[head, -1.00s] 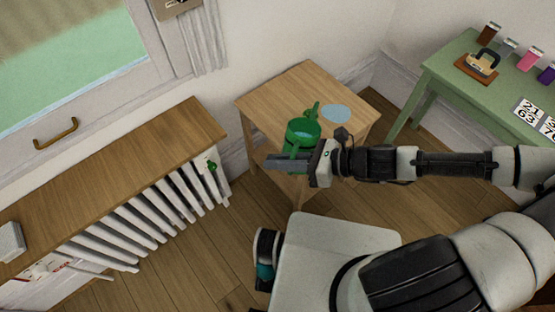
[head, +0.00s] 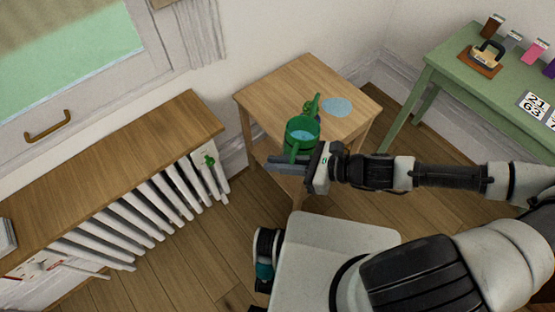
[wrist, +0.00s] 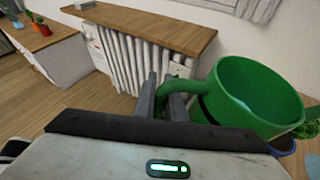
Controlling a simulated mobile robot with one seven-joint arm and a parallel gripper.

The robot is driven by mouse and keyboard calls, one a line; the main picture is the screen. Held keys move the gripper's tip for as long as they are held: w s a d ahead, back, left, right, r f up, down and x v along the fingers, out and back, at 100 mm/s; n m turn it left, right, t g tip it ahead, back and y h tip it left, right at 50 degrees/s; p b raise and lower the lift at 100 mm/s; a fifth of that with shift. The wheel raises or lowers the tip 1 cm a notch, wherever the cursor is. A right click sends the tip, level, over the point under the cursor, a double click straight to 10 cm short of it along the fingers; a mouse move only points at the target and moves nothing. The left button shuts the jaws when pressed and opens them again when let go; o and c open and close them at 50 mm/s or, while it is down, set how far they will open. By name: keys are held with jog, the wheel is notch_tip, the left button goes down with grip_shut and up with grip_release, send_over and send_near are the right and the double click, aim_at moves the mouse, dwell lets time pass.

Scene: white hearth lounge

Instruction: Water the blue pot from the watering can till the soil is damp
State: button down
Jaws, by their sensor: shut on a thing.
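The green watering can (head: 303,133) is in my gripper (head: 272,164), which is shut on its handle; light-blue water shows inside it. In the wrist view, the can (wrist: 258,92) is right of my gripper (wrist: 159,88), and its handle passes between the fingers. In the head view, the can's spout points up and away over the small wooden table. A piece of blue rim, likely the blue pot (wrist: 284,147), shows below the can at the wrist view's right edge, with green leaves beside it. The can hides most of it, and its soil is not visible.
A pale blue round patch (head: 337,107) lies on the wooden table (head: 275,92). A radiator (head: 150,205) under a wooden shelf stands at left. Small potted plants (wrist: 42,28) show far off.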

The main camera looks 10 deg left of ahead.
jog(key=r+n+p, duration=0.1)
jog(key=p, duration=0.2)
jog(key=shift+w+r+t+p, duration=0.1)
jog(key=shift+r+t+p, duration=0.1)
jog(key=shift+t+p, duration=0.15)
dwell(0.5)
dwell(0.4)
